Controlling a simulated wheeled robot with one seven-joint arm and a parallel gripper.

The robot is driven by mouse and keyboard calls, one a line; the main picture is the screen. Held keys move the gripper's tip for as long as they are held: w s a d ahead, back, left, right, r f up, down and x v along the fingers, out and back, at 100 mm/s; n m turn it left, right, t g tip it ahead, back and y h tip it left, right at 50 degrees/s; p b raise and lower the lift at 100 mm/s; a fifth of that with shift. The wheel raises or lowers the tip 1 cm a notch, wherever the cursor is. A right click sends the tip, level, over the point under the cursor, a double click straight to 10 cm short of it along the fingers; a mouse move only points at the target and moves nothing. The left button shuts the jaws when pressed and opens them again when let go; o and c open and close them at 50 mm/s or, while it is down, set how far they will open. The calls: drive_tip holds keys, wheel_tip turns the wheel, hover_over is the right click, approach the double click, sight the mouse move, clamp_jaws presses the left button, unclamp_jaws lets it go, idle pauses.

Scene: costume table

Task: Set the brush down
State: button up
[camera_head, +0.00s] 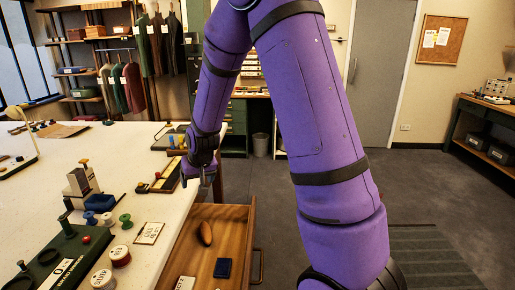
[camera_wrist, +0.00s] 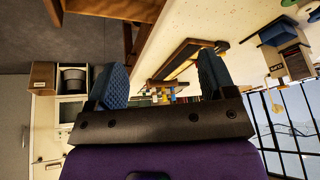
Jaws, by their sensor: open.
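My gripper (camera_head: 200,180) hangs near the table's right edge, just beyond the far end of the open drawer. In the wrist view its two blue-padded fingers (camera_wrist: 163,80) stand wide apart with nothing held between them. A brown oval thing (camera_head: 205,233), which looks like the back of the brush, lies in the open wooden drawer (camera_head: 232,232), apart from my gripper. Its bristles cannot be made out. A small dark blue block (camera_head: 222,267) lies nearer in the same drawer.
The white table (camera_head: 130,190) carries thread spools (camera_head: 120,256), a lettered card (camera_head: 149,233), a green tray (camera_head: 60,258) and a wooden tray (camera_head: 165,178) close beside my gripper. The drawer stands out from the table's right side.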

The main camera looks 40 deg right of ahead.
drive_tip(key=s+a+r+n, duration=0.2)
drive_tip(key=s+a+r, duration=0.1)
drive_tip(key=s+r, duration=1.65)
drive_tip(key=s, duration=0.5)
drive_tip(key=s+r, duration=0.3)
drive_tip(key=s, duration=0.5)
drive_tip(key=shift+a+r+n, duration=0.3)
drive_tip(key=shift+a+n, duration=0.1)
